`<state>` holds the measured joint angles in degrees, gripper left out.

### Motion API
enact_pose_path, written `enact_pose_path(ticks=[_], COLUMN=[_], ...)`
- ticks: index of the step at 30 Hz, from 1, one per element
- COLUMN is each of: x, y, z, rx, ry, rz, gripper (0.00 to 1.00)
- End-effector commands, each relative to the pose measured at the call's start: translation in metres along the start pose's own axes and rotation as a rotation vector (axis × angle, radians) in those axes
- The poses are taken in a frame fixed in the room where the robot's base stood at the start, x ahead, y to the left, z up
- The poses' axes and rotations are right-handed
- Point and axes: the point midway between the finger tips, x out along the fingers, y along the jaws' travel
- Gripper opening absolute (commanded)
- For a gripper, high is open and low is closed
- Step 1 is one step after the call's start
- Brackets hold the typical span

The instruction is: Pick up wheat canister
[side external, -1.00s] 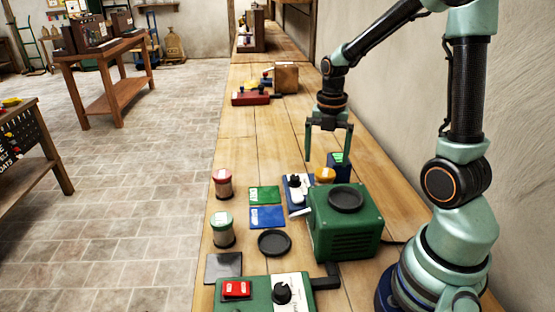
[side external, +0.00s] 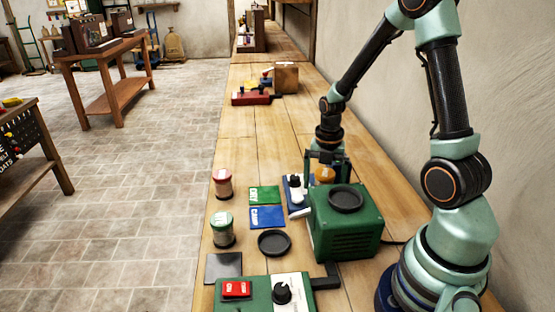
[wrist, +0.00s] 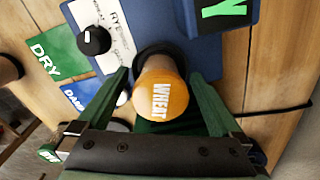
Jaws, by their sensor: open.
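The wheat canister (wrist: 162,97) has an orange lid lettered WHEAT and stands between my gripper's two green fingers in the wrist view. In the side external view its orange top (side external: 324,174) shows partly behind the green machine and my gripper. My gripper (side external: 326,168) points down around the canister. In the wrist view my gripper (wrist: 165,95) is open, one finger on each side of the lid, with a small gap at the left finger; contact at the right cannot be told. The canister's lower body is mostly hidden.
A green machine (side external: 345,225) with a dark round top stands just in front. A blue unit with a black knob (wrist: 94,40) is close by. Red-lidded (side external: 223,184) and green-lidded canisters (side external: 222,230) stand left, beside green DRY (side external: 264,195) and blue DAMP cards (side external: 267,217).

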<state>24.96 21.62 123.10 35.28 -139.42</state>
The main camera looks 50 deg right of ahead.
Motion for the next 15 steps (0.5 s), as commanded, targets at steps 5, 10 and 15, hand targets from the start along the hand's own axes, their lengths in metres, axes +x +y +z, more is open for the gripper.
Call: enact_pose_path(ticks=[5, 10, 15], x=[-0.0004, -0.0007, -0.0009], y=[0.0001, 0.0004, 0.0004], z=[0.0000, 0.0003, 0.0004], rx=[0.000, 0.000, 0.000], ry=[0.000, -0.001, -0.001], rz=[0.000, 0.001, 0.001], gripper=[0.46, 0.00, 0.00])
